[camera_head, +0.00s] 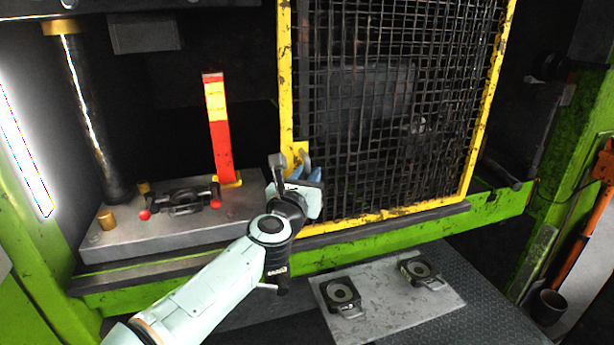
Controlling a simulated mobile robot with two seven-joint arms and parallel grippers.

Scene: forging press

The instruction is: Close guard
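The guard (395,110) is a black wire mesh panel in a worn yellow frame. It stands upright over the right part of the press opening, and the left part of the opening is uncovered. My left gripper (300,168) is at the lower left edge of the guard's frame, by a yellow bracket there. Its blue fingertips are partly hidden by the wrist, so I cannot tell whether they are open or shut on the frame. My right gripper is not in view.
A grey die block (235,212) carries a dark fixture with red knobs (180,200). A red and yellow post (217,125) stands behind it. A green press beam (400,243) runs along the front. A metal plate (395,310) with two dark parts lies below.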

